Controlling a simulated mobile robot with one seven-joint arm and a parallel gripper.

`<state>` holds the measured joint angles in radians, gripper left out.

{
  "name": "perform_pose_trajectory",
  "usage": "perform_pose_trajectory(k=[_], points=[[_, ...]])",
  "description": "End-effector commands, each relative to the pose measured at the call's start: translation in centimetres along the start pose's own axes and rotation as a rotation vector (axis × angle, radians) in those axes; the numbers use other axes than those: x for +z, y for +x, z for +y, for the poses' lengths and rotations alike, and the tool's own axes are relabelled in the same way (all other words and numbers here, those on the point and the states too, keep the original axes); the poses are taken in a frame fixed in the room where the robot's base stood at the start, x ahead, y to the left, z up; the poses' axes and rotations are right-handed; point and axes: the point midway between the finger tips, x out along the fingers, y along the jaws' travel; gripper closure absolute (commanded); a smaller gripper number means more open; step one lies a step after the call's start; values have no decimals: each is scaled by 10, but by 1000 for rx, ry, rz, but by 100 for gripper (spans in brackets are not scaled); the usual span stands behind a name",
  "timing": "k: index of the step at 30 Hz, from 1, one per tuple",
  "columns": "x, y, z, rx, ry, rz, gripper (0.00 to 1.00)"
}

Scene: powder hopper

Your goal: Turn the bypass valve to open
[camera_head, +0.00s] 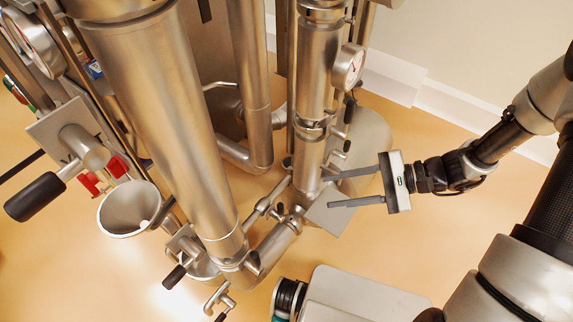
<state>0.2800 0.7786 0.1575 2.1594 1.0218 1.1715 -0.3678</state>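My gripper (328,191) is in the centre right of the head view, with its two grey fingers parallel, apart and empty. They point left at the lower pipework beside a vertical steel pipe (313,100). I cannot tell which handle belongs to the bypass valve. Small black-tipped handles (340,147) sit on that pipe, above my fingertips. A black-handled lever (175,276) is at the lower centre left, well away from my gripper. A large black handle (35,197) is at the far left. No contact between my fingers and a handle is visible.
A thick steel column (165,110) stands left of centre. A pressure gauge (348,67) sticks out above my gripper. A flat metal plate (330,212) lies behind the fingers. A steel funnel (130,208) is at the left. Open floor (455,225) is at the right.

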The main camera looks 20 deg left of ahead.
Motion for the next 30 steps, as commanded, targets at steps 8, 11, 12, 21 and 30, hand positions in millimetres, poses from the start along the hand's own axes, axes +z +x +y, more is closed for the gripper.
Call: perform_pose_trajectory(k=[8,11,12,21,30], points=[[-123,87,55,-454,369,-149,63],[-160,114,78,-602,494,-160,63],[-172,123,87,-653,538,-160,63],[-219,164,130,-857,731,-133,63],[-227,190,107,-866,739,-132,63]])
